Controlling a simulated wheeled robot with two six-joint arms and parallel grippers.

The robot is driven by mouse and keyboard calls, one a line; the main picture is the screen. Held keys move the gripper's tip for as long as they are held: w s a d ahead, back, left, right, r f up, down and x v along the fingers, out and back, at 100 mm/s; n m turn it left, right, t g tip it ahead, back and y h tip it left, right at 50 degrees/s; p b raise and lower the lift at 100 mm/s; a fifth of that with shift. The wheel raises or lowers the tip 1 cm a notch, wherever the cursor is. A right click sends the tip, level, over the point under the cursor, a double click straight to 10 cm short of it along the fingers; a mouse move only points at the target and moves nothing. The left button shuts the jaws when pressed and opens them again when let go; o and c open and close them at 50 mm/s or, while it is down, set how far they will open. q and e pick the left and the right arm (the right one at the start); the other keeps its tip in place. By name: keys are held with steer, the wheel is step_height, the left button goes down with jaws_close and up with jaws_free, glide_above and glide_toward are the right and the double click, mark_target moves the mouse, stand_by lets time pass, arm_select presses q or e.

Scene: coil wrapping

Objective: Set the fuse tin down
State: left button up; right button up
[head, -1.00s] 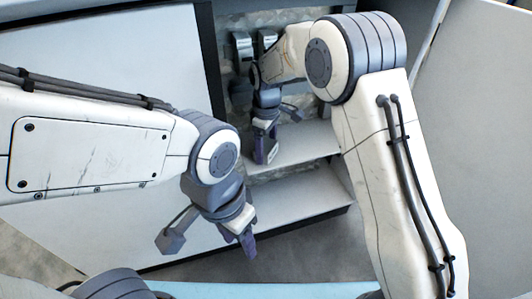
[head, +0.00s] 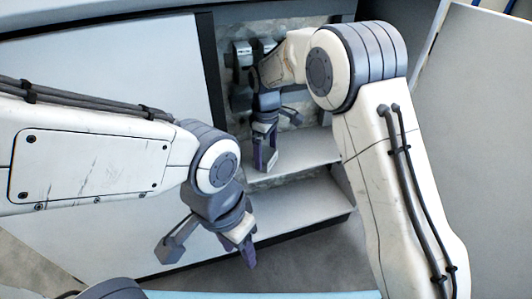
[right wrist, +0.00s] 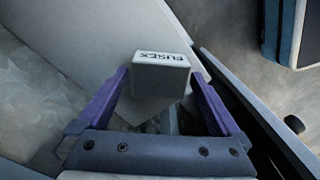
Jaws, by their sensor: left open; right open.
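The fuse tin (right wrist: 160,75) is a small pale box with dark "FUSES" lettering, upside down in the right wrist view. It lies between the purple fingers of my right gripper (right wrist: 160,95), with a gap visible at each side. In the head view my right gripper (head: 265,160) points down at the upper shelf (head: 312,150) in the open cabinet, and I cannot make out the tin there. The contact under the tin is hidden. My left gripper (head: 247,250) is open and empty, in front of the cabinet and lower in the picture.
Grey boxes (head: 242,55) are mounted on the cabinet's back wall, close to my right wrist. A lower shelf (head: 305,205) looks bare. A white panel (head: 110,75) closes the left side, and another white panel (head: 485,130) stands at the right.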

mark_target(266, 154)
step_height(266, 154, up, 6)
steer(key=p, duration=0.3)
steer(key=shift+r, duration=0.15)
